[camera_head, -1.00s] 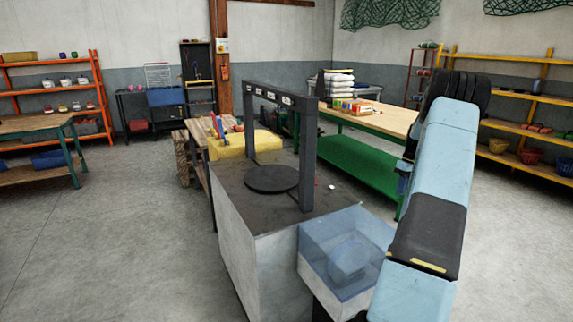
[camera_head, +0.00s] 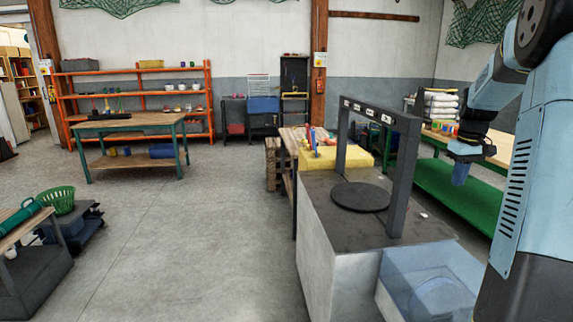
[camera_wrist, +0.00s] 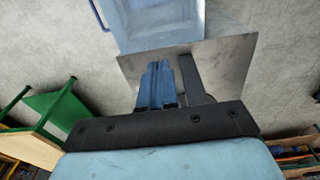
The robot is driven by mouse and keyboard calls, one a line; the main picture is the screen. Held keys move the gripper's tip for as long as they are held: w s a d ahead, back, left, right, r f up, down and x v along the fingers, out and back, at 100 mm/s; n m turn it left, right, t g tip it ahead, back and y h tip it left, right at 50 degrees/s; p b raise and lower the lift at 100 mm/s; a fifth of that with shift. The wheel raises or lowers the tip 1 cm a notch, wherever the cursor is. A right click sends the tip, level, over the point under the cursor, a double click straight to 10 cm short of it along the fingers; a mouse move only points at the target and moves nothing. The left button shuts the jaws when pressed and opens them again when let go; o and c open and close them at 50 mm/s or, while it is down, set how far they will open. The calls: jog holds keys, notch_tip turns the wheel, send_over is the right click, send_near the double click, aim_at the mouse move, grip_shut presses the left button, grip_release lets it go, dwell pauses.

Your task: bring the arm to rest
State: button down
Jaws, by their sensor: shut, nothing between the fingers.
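My arm (camera_head: 540,130) stands at the right of the head view, raised and folded, with its wrist hanging down. My gripper (camera_head: 460,174) points downward to the right of the dark frame on the grey cabinet. In the wrist view my gripper (camera_wrist: 158,84) is shut, its blue fingers together with nothing between them. It appears above or beside the cabinet top, apart from any object. How far it is from the frame is hard to tell.
The grey cabinet (camera_head: 325,250) carries a dark upright frame (camera_head: 404,180) and a round black plate (camera_head: 361,197). A clear blue bin (camera_head: 430,280) adjoins it. A green-shelved bench (camera_head: 455,205) stands behind my gripper. Open floor (camera_head: 190,240) lies left.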

jog(key=s+a+r+t, duration=0.1)
jog(key=s+a+r, duration=0.25)
jog(key=a, duration=0.25)
jog(key=s+a+r+h, duration=0.1)
jog(key=s+a+r, duration=0.1)
jog(key=s+a, duration=0.35)
jog(key=s+a+r+t, duration=0.1)
jog(key=s+a+r, duration=0.1)
jog(key=s+a, duration=0.3)
jog(key=s+a+f+t, duration=0.1)
jog(key=s+a, duration=0.4)
jog(key=s, duration=0.2)
jog(key=s+a+f+m+t+y, duration=0.1)
jog(key=s+a, duration=0.4)
jog(key=s, duration=0.3)
jog(key=shift+s+a+f+t, duration=0.15)
jog(key=shift+a+f+t, duration=0.15)
jog(key=shift+a+t, duration=0.1)
